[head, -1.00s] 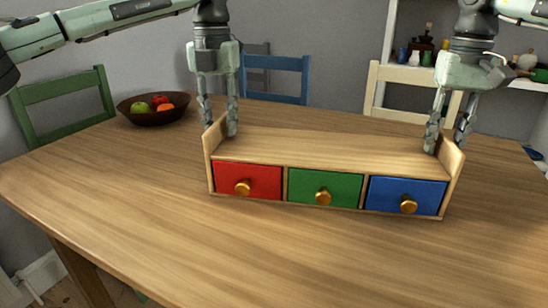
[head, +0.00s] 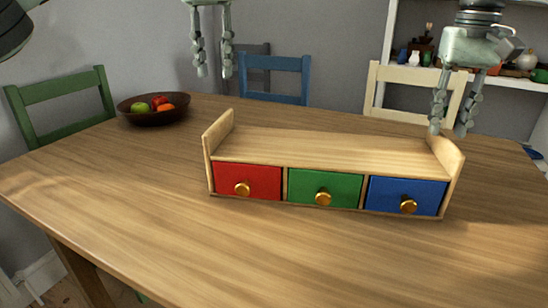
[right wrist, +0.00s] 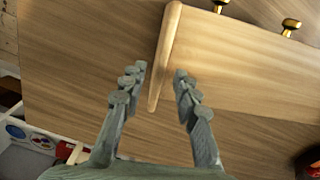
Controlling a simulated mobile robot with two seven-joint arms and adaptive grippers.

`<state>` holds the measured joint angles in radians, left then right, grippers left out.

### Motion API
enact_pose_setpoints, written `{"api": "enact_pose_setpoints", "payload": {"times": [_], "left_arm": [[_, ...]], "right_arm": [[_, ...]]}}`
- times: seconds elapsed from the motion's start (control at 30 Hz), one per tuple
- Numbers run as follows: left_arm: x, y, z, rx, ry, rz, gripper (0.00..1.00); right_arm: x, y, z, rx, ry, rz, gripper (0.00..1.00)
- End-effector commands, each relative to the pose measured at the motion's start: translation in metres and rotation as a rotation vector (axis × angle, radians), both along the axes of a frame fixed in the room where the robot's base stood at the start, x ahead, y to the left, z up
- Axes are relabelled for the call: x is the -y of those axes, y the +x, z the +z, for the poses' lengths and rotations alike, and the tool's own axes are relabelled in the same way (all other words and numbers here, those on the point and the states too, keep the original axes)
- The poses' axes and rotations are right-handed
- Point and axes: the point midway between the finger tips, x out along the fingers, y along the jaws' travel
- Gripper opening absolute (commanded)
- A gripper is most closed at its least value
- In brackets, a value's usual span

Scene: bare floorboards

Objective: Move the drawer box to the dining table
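The drawer box (head: 330,150) stands upright on the wooden dining table (head: 150,215). It has a red, a green and a blue drawer with gold knobs, all shut, and a raised panel at each end. My left gripper (head: 213,75) is open and empty, well above the box's left end panel. My right gripper (head: 452,133) is open, just above and behind the right end panel. In the right wrist view my right gripper (right wrist: 160,75) has its fingers spread with the box's end panel (right wrist: 165,60) beyond and between them, not gripped.
A dark bowl of fruit (head: 154,110) stands at the table's back left. Green (head: 62,110), blue (head: 275,78) and cream (head: 415,90) chairs stand around the table. A white shelf (head: 400,45) with small items is behind at right. The table front is clear.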

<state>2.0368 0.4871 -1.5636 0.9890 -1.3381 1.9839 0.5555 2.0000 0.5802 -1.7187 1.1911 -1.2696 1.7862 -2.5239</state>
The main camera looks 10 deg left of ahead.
Motion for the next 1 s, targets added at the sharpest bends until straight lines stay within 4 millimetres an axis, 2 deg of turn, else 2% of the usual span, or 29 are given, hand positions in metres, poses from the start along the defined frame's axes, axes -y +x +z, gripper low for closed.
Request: {"api": "enact_pose_setpoints", "payload": {"times": [0.03, 0.2, 0.4, 0.57, 1.0], "left_arm": [[0.0, 0.0, 0.0, 0.0, 0.0, 0.0, 0.3], [0.0, 0.0, 0.0, 0.0, 0.0, 0.0, 0.3], [0.0, 0.0, 0.0, 0.0, 0.0, 0.0, 0.3], [0.0, 0.0, 0.0, 0.0, 0.0, 0.0, 0.3], [0.0, 0.0, 0.0, 0.0, 0.0, 0.0, 0.3]], "right_arm": [[-0.001, 0.0, 0.013, 0.003, 0.002, 0.0, 0.3], [0.0, 0.001, 0.048, 0.003, 0.0, -0.001, 0.3], [0.0, 0.0, 0.075, 0.002, 0.0, -0.001, 0.3], [0.0, 0.0, 0.081, 0.0, 0.0, 0.0, 0.3], [0.0, 0.0, 0.082, 0.0, 0.0, 0.0, 0.3]]}}
